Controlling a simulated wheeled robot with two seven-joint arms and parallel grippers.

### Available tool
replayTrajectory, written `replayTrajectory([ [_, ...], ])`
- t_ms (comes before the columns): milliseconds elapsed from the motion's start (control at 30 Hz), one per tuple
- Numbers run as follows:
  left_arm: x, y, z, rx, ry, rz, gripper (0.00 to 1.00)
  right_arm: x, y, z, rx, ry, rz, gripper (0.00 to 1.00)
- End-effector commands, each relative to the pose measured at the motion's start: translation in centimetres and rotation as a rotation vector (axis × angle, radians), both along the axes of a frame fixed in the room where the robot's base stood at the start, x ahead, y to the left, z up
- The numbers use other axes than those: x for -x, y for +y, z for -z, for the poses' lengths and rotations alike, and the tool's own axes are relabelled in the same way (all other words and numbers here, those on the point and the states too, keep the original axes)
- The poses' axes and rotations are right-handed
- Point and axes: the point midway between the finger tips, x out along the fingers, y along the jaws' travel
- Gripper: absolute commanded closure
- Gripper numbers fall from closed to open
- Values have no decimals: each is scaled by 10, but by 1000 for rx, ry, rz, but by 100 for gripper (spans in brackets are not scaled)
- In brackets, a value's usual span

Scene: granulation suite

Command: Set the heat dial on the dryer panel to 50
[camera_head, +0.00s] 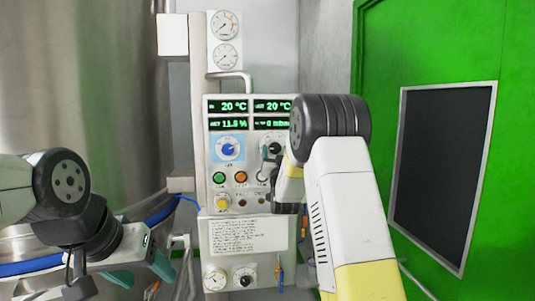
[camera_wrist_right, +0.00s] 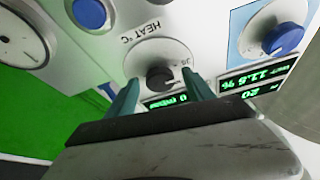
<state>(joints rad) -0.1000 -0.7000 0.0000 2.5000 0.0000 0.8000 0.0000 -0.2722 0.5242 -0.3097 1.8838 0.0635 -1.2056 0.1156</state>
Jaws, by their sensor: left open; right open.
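The dryer panel (camera_head: 243,194) is a pale upright box in the middle of the head view. Its heat dial (camera_wrist_right: 160,77) is a black knob on a white round scale, labelled "HEAT °C" in the right wrist view; the pointer's setting cannot be read. My left gripper (camera_head: 140,273) is open and empty at the lower left, away from the panel.
A blue knob (camera_head: 228,149) sits left of the heat dial, below green displays (camera_head: 233,107) reading 20 °C. A steel vessel (camera_head: 95,90) stands at left, a green door (camera_head: 380,60) at right.

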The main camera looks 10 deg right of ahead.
Motion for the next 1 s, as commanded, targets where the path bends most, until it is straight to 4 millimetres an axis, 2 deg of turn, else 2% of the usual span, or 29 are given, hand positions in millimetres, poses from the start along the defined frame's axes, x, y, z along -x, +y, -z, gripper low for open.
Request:
replayTrajectory([
  [67,0,0,0,0,0,0,39,0,0,0,0,0,0,41],
  [367,0,0,0,0,0,0,39,0,0,0,0,0,0,100],
  [667,0,0,0,0,0,0,39,0,0,0,-38,0,0,100],
  [1000,0,0,0,0,0,0,39,1,2,-1,-255,1,0,100],
])
